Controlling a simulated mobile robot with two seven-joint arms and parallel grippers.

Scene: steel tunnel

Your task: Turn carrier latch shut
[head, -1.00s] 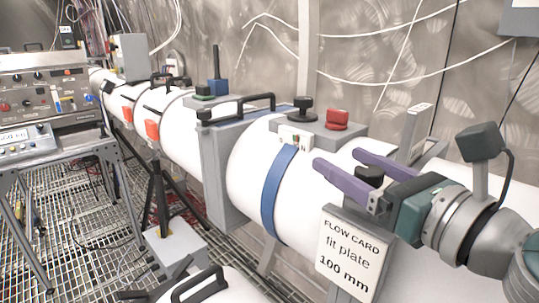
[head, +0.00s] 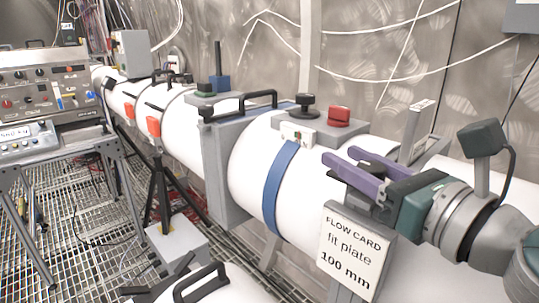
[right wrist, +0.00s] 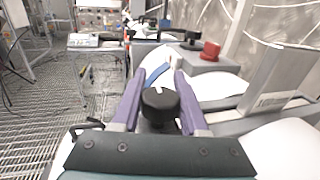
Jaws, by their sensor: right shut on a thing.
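The carrier latch shows in the right wrist view as a black round knob (right wrist: 160,100) with a short white mark on top. My right gripper (right wrist: 157,82) has its two purple fingers on either side of the knob, shut on it. In the head view the right gripper (head: 338,156) comes in from the right above the white tube (head: 255,165), and its fingers largely hide the knob. My left gripper is not in view.
A flow card sign (head: 350,250) reading "fit plate 100 mm" stands just below the gripper. A grey upright plate (head: 416,130) stands behind it. A red knob (head: 339,116) and a black knob (head: 303,105) sit on the tube's top block. Grating floor lies at left.

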